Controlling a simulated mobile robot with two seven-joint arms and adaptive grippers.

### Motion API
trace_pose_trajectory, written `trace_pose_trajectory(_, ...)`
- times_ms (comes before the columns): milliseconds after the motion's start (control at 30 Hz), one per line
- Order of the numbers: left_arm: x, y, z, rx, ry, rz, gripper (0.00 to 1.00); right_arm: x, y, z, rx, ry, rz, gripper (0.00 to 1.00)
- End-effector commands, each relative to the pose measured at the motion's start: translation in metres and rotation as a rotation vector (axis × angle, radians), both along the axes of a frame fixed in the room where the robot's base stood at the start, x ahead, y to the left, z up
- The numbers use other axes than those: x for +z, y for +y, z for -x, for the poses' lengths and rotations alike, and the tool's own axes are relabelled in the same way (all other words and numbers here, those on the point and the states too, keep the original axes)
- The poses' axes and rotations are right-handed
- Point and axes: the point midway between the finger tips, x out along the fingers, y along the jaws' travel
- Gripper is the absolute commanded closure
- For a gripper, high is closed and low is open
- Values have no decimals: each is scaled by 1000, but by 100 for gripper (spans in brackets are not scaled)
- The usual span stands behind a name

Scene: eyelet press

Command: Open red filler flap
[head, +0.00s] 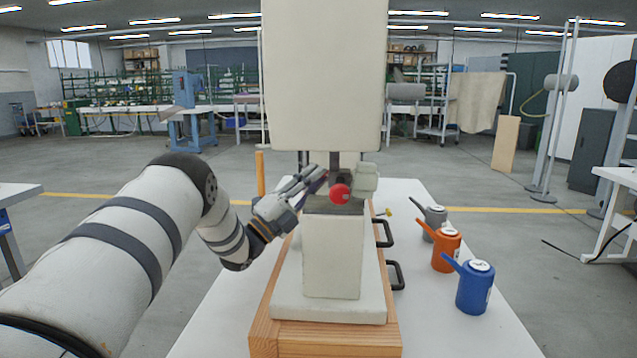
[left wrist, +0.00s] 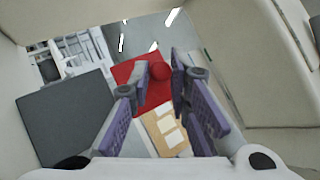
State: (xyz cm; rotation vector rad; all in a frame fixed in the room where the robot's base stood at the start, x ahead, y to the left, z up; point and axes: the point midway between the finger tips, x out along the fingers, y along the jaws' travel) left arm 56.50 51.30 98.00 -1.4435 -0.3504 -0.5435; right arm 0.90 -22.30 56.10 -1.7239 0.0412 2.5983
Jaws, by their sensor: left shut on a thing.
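A round red knob (head: 340,193) shows at the front of the pale press (head: 333,245), in the gap under its upper block. No flap plate can be made out there in the head view. My left gripper (head: 318,181) reaches in from the left, its fingers at the knob. My right gripper is not in view.
The press's upper block (head: 322,75) hangs close above my fingers. The press stands on a wooden base (head: 325,335) with black handles (head: 396,275) on its right. Grey (head: 434,218), orange (head: 446,250) and blue (head: 475,287) oil cans stand on the white table (head: 215,325).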

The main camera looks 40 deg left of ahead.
Motion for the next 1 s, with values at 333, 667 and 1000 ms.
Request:
trace_pose_trajectory(333, -3, 1, 1, -1, -36, 45, 100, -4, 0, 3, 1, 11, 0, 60)
trace_pose_trajectory(667, -3, 1, 1, -2, -37, 46, 100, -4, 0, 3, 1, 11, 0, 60)
trace_pose_trajectory(1000, -3, 1, 1, -1, -37, 45, 63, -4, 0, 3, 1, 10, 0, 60)
